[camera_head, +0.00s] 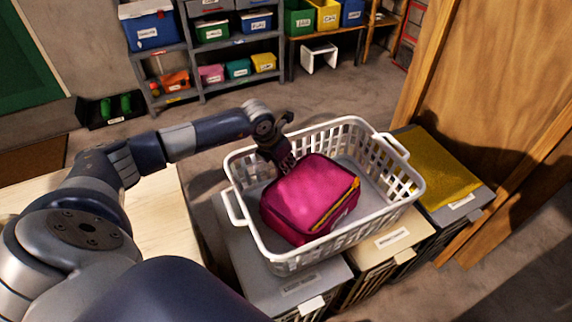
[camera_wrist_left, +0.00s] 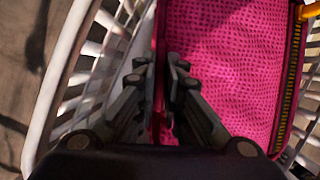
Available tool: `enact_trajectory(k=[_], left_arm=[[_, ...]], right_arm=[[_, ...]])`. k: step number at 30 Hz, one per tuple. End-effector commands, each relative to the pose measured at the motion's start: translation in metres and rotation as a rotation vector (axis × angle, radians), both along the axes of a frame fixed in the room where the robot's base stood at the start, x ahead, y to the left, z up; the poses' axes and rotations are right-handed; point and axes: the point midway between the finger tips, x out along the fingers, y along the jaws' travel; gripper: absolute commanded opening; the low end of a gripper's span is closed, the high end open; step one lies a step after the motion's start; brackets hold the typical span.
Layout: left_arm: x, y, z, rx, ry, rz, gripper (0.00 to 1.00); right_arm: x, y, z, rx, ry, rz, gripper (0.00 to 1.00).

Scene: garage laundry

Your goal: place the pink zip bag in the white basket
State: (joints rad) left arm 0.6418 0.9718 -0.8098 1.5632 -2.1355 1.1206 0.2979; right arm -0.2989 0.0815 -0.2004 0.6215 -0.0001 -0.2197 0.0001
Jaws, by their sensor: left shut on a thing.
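The pink zip bag (camera_head: 304,198) is inside the white basket (camera_head: 262,240), in its left part, within the rim. It leans at a tilt, and its yellow zip edge faces right. My left gripper (camera_head: 285,160) reaches over the basket's far left rim and is shut on the bag's upper left edge. In the left wrist view, the gripper's fingers (camera_wrist_left: 163,85) close on the edge of the pink bag (camera_wrist_left: 235,60), with the white basket (camera_wrist_left: 60,70) wall to the left. I cannot tell whether the bag's underside touches the basket floor. My right gripper is not in view.
The basket stands on lidded bins (camera_head: 285,285). A yellow item (camera_head: 435,165) lies on the bin at right, beside a wooden panel (camera_head: 490,90). A pale table (camera_head: 160,215) is at left. Shelves with colored bins (camera_head: 230,35) stand at the back. The basket's right part is empty.

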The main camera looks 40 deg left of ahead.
Motion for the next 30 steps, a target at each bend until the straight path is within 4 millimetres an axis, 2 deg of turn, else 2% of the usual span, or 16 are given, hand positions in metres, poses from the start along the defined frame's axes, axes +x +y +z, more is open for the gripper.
enact_trajectory(k=[3, 9, 10, 12, 13, 24, 30], left_arm=[[0.001, -0.001, -0.009, -0.003, -0.004, 0.001, 0.0], [0.001, -0.001, -0.01, -0.002, -0.004, 0.001, 0.0], [0.0, 0.0, -0.011, -0.001, -0.001, 0.0, 0.11], [0.0, 0.0, -0.011, -0.001, -0.001, 0.0, 0.27], [0.0, 0.0, -0.011, -0.001, -0.001, 0.0, 0.29], [-0.001, 0.0, -0.008, 0.0, -0.002, 0.0, 0.29], [-0.01, 0.003, 0.018, 0.002, -0.004, -0.001, 0.29]], right_arm=[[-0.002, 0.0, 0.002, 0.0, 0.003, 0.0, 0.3], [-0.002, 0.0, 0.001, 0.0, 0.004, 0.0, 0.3], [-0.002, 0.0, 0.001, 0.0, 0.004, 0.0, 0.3], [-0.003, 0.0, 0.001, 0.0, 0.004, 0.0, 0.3], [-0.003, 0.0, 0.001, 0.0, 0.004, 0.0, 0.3], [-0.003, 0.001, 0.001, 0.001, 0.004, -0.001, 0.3], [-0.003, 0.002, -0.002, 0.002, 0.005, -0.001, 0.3]])
